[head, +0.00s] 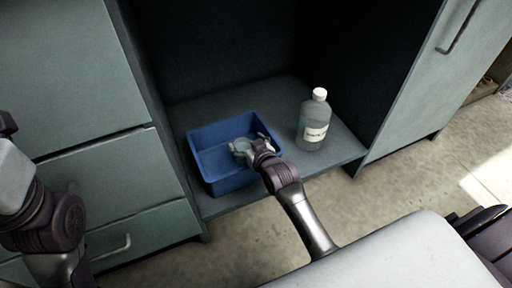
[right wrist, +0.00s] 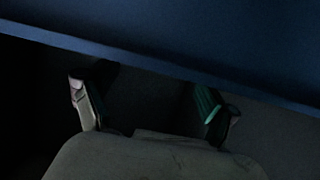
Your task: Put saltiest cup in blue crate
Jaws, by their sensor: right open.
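The blue crate (head: 226,184) stands on the low shelf of an open cabinet in the head view. My right gripper (head: 246,147) is over the crate's right part, with the arm coming in from the lower right. In the right wrist view, the two fingers (right wrist: 150,95) are spread apart with nothing between them. A blue surface of the crate (right wrist: 190,45) fills the top of that dark view. I cannot make out a cup in either view; the gripper hides part of the crate's inside. My left arm shows at the left edge of the head view, but its gripper is out of view.
A clear bottle (head: 313,122) with a white cap and a label stands upright on the shelf (head: 342,150), right of the crate. Grey drawers (head: 90,180) are on the left and a cabinet door (head: 415,90) on the right. The concrete floor in front shows clear patches.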

